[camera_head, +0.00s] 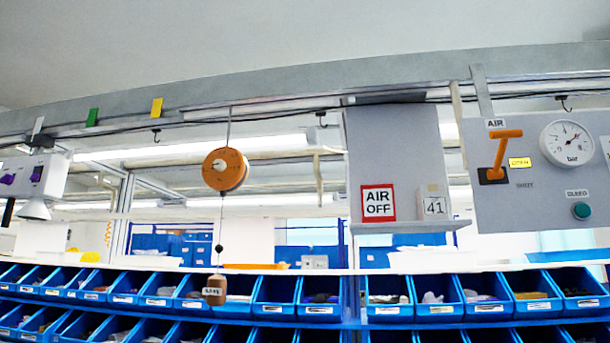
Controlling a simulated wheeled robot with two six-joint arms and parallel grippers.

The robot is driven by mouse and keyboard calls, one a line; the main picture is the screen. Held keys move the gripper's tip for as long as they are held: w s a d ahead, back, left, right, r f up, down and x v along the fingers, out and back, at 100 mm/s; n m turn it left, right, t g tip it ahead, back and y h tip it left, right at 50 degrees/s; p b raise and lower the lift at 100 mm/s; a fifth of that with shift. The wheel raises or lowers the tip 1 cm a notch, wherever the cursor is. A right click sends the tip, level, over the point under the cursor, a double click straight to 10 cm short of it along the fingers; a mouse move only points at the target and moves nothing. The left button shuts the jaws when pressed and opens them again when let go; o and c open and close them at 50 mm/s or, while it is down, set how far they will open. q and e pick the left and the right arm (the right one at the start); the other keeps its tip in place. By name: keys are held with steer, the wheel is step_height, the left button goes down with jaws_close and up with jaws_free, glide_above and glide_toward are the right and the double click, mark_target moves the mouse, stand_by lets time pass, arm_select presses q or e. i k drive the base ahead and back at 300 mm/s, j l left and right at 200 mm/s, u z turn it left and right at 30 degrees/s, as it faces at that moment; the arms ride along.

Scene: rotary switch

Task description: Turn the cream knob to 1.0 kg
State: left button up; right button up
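An orange round balancer (225,169) hangs on a rod from the overhead rail, left of the middle of the head view. A small cream round part (219,166), which looks like the cream knob, sits on its front face. Its marks are too small to read, so I cannot tell its setting. A cord runs down from the balancer through a dark ball (219,249) to a brown hanging block (215,290) with a small label. Neither of my grippers is in view.
A grey panel (535,205) at right carries an orange lever (501,152), a pressure gauge (567,143) and a green button (581,211). An AIR OFF sign (378,203) stands on a small shelf. Rows of blue bins (275,296) fill the lower part. Purple knobs (36,173) show at left.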

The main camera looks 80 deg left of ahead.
mark_target(219, 165)
steer(key=u, duration=3.2)
steer(key=i+l, duration=0.15)
steer(key=l, duration=0.1)
